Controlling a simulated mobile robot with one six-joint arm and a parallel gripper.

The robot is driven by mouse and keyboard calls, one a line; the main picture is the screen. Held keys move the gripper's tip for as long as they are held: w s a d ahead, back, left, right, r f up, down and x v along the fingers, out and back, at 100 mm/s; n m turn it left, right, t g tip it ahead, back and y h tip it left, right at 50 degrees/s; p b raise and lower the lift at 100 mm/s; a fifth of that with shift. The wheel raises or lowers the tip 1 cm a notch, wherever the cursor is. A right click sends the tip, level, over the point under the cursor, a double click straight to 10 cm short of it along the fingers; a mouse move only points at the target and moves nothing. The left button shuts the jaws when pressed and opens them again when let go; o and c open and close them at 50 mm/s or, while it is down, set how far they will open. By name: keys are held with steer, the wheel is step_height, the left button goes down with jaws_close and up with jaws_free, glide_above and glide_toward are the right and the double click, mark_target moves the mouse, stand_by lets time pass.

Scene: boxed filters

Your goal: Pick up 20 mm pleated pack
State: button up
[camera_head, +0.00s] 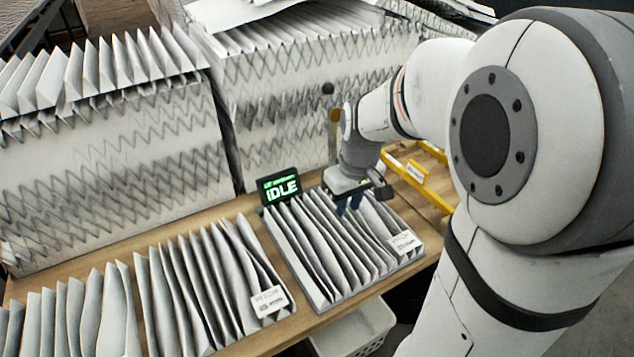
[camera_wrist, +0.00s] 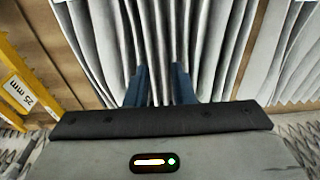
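Several pleated packs stand in a row along the front of the wooden table. The right pack (camera_head: 312,245) has white-grey pleats and a label at its front right corner, too blurred to read surely. The middle pack (camera_head: 190,290) has a similar blurred label. The left pack (camera_head: 75,315) is cut off by the picture's edge. My gripper (camera_head: 348,205) points down over the back part of the right pack. In the wrist view, its two blue fingers (camera_wrist: 159,75) are apart, with pleats (camera_wrist: 152,30) showing between and beyond them. I cannot tell whether the fingertips touch the pleats.
A small display (camera_head: 281,186) reading IDLE stands behind the right pack. Large pleated stacks (camera_head: 110,175) fill the back. A yellow frame (camera_head: 415,180) is to the right; a yellow bar in the wrist view carries a 25 mm label (camera_wrist: 18,92). A white basket (camera_head: 355,330) sits below the table edge.

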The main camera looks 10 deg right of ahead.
mark_target(341, 226)
steer(key=f, duration=0.5)
steer(key=w+f+p, duration=0.1)
steer(key=f, duration=0.1)
steer(key=shift+w+a+f, duration=0.1)
steer(key=shift+a+f, duration=0.2)
jaws_close()
